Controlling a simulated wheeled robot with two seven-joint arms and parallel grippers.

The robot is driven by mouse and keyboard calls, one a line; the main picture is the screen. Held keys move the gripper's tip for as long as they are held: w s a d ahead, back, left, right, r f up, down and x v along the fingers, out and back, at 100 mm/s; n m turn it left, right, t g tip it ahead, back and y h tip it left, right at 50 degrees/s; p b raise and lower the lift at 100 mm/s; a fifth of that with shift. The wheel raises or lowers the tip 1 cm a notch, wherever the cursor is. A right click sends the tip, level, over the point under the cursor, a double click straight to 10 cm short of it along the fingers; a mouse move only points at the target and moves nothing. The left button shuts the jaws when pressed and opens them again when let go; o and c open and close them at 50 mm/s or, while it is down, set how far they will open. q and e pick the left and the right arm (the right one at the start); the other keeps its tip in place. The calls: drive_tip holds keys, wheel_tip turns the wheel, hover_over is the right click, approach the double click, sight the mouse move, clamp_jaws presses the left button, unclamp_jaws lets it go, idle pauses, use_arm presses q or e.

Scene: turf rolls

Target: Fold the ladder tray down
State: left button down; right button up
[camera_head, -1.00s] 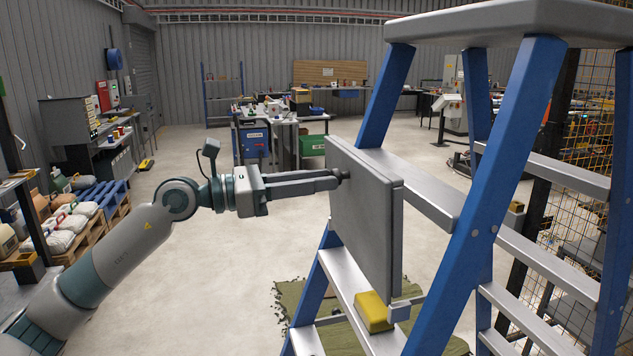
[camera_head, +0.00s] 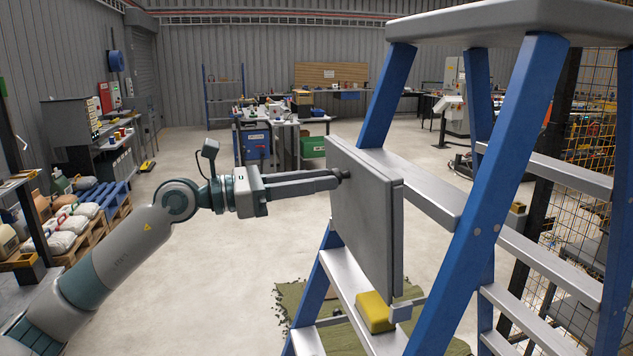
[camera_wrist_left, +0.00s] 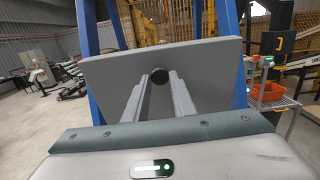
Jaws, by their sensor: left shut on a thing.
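The ladder tray (camera_head: 366,225) is a grey flat panel standing upright against the blue-legged stepladder (camera_head: 470,190). In the left wrist view the tray (camera_wrist_left: 110,85) fills the middle, in front of the blue ladder legs. A small dark round knob (camera_wrist_left: 159,76) sits near its top edge. My left gripper (camera_head: 343,176) reaches in from the left, its fingers at the tray's upper edge and shut on the knob. In the left wrist view the left gripper's fingers (camera_wrist_left: 160,84) lie on both sides of the knob. My right gripper is in neither view.
A yellow block (camera_head: 374,312) sits on a lower ladder step below the tray. A green mat (camera_head: 300,300) lies under the ladder. Bare floor is open left of the tray. A wire-mesh fence (camera_head: 585,150) stands at the right behind the ladder.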

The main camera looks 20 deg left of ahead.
use_arm(q)
drive_tip(key=shift+a, duration=0.1)
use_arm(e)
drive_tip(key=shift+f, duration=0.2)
use_arm(q)
drive_tip(key=c, duration=1.5)
unclamp_jaws()
drive_tip(key=shift+o, duration=0.2)
drive_tip(key=shift+s+a, duration=0.1)
use_arm(e)
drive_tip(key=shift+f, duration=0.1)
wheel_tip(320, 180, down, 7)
drive_tip(key=b, duration=0.8)
use_arm(q)
drive_tip(key=b+v, duration=0.2)
drive_tip(key=v, duration=1.5)
drive_tip(key=shift+f, duration=0.25)
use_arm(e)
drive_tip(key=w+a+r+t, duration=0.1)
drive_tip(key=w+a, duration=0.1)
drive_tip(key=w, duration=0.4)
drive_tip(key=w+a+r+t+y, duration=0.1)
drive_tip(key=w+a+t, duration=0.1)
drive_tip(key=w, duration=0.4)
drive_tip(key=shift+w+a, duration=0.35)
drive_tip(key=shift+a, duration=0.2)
use_arm(q)
drive_tip(key=shift+a, duration=0.1)
